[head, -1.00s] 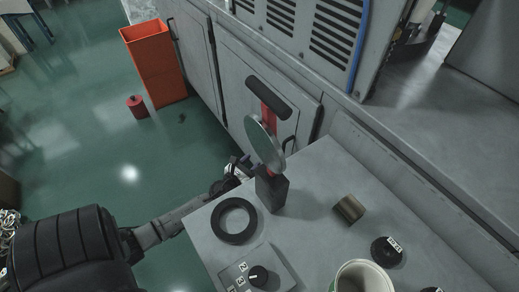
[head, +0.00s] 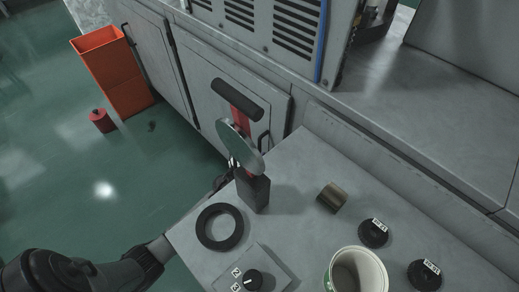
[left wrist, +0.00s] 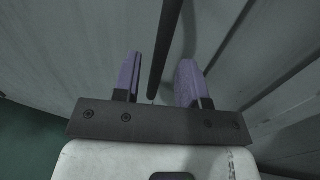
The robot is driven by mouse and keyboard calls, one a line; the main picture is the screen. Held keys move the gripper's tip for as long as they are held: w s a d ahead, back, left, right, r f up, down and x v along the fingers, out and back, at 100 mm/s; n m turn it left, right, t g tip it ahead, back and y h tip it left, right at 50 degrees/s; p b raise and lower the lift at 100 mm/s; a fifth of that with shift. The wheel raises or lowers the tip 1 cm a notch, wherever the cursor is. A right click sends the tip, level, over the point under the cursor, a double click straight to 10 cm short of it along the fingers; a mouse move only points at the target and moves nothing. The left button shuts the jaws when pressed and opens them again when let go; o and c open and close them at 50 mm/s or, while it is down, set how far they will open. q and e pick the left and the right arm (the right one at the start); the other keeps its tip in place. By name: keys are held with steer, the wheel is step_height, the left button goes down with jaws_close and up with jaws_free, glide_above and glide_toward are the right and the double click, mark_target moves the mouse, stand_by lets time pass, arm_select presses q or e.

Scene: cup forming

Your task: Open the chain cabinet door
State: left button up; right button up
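The grey cabinet door (head: 203,92) is on the front of the machine base, behind the worktable in the head view, and looks closed. Its dark bar handle (head: 263,140) is near the door's right side, partly hidden by the press lever. In the left wrist view, my left gripper (left wrist: 160,62) has its two purple fingers apart. A dark bar, apparently the handle (left wrist: 164,50), runs between them with a gap on both sides. In the head view, the gripper is mostly hidden behind the table and lever. My right gripper is not in view.
An orange bin (head: 115,75) and a red weight (head: 102,120) stand on the floor left of the cabinet. Green floor there is free.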

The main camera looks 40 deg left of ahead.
arm_select(q)
steer(key=shift+w+a, duration=0.15)
steer(key=shift+w, duration=1.2)
jaws_close()
